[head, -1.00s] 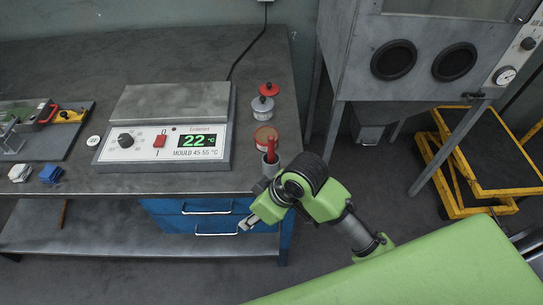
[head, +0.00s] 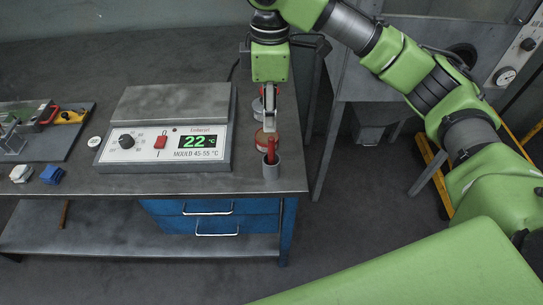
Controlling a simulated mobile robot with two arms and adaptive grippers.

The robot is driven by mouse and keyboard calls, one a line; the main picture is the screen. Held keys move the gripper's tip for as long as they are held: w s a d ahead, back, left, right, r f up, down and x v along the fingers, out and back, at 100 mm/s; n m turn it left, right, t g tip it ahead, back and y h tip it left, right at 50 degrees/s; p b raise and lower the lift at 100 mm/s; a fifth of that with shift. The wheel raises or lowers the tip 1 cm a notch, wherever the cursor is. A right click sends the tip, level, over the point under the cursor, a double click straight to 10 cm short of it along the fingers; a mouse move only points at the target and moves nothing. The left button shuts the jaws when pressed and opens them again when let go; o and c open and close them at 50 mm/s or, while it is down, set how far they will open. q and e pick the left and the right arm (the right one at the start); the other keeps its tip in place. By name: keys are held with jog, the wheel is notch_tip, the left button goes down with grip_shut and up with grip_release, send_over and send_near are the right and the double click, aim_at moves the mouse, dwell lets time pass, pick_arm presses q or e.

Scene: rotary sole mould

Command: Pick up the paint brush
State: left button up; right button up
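My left gripper is not in view.
A heating plate with a 22 °C display (head: 197,141) is to the left. A grey cabinet (head: 350,95) stands right of the bench (head: 300,178).

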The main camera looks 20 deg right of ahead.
aim_at(271, 148)
jog(key=shift+d+r, duration=0.25)
jog(key=shift+r, duration=0.15)
notch_tip(271, 148, down, 8)
jog(key=shift+w+f+p, duration=0.1)
jog(key=shift+p, duration=0.55)
jog(key=shift+w+f+p, duration=0.1)
jog(key=shift+f+p, duration=0.8)
jog(key=shift+f, duration=1.75)
grip_shut()
